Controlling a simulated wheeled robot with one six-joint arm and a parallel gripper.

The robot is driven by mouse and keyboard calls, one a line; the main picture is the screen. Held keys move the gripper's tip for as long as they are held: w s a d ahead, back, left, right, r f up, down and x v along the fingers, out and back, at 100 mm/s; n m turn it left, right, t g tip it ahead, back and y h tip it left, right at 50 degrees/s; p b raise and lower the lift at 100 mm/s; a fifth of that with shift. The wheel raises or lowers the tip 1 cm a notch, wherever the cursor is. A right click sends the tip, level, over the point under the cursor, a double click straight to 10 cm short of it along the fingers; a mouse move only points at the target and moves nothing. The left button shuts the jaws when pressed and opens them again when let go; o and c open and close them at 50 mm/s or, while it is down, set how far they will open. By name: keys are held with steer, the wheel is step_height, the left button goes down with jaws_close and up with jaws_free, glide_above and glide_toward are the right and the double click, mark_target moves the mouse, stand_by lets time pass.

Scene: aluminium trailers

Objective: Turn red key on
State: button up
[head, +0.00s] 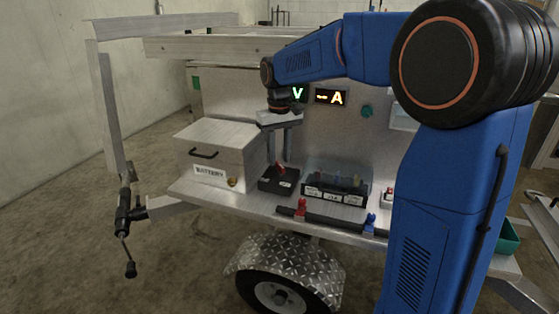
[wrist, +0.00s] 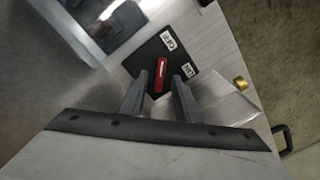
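The red key (head: 279,167) stands on a black switch plate (head: 265,183) on the trailer's deck, just right of the battery box. In the wrist view the red key (wrist: 161,76) is a narrow red bar on the black plate (wrist: 178,59), with white OFF and ON labels. The key points between the fingers, toward neither label clearly. My gripper (head: 286,160) points down over the switch. In the wrist view my gripper (wrist: 164,72) has its two fingers apart, one on each side of the key's near end. I cannot tell whether either finger touches it.
A metal battery box (head: 215,150) with a black handle stands left of the switch. A black fuse block (head: 335,189) is to the right. A red clamp (head: 301,207) and a blue clamp (head: 370,222) sit at the deck's front edge. Lit V and A displays (head: 331,97) are on the panel behind.

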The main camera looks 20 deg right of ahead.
steer(key=shift+f, duration=1)
jaws_close()
